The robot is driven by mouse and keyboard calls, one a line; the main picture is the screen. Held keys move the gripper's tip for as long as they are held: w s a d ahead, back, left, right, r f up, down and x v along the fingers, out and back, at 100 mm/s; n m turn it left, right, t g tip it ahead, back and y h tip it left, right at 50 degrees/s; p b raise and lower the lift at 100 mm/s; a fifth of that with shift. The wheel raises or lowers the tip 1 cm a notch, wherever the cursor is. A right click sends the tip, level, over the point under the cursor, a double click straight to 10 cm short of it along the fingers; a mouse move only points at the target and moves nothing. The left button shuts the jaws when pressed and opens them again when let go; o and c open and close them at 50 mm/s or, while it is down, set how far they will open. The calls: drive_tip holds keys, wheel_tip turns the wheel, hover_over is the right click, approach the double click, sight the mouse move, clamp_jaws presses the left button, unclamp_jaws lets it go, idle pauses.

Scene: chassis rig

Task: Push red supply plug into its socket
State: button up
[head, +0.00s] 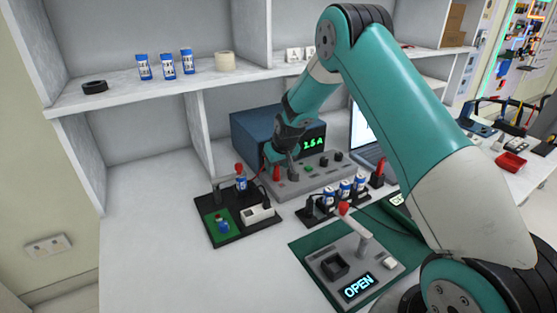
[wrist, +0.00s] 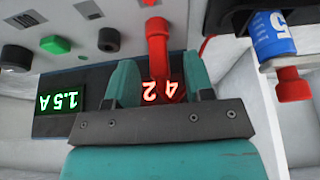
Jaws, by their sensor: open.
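In the head view the red plug (head: 276,174) is upright at the left of the grey front panel (head: 312,186) of the blue supply unit (head: 254,122). My gripper (wrist: 160,80) is open, one teal finger on each side of the plug, with gaps visible. In the head view my gripper (head: 282,158) is low over the panel, partly hidden by my wrist. The socket opening is hidden; I cannot tell how deep the plug sits.
A black board with a green pad (head: 217,228) is left of the panel. A black rack with blue cells (head: 344,188) and a grey tester reading OPEN (head: 358,286) are in front. A laptop (head: 364,135) stands to the right. The white bench at front left is clear.

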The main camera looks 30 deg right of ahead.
drive_tip(key=v, duration=1.7)
drive_tip(key=shift+r+b, duration=0.2)
drive_tip(key=shift+b, duration=0.25)
drive_tip(key=s+a+r+n+g+y+p, duration=0.1)
drive_tip(key=s+a+r+n, duration=0.15)
drive_tip(key=s+a, duration=0.4)
drive_tip(key=s+a+r+n+y+p, duration=0.1)
drive_tip(key=s+a+r+y, duration=0.1)
drive_tip(key=s+a+r, duration=0.35)
drive_tip(key=s+a+n+g+p, duration=0.1)
drive_tip(key=s+a, duration=0.3)
drive_tip(key=s, duration=0.6)
drive_tip(key=s+a+r+n+g+y, duration=0.1)
drive_tip(key=s+a, duration=0.4)
drive_tip(key=s, duration=0.6)
drive_tip(key=shift+a+n+g+p, duration=0.15)
drive_tip(key=shift+n+g+p, duration=0.2)
drive_tip(key=shift+n+g, duration=0.45)
drive_tip(key=shift+s+r, duration=0.1)
drive_tip(key=shift+r, duration=0.05)
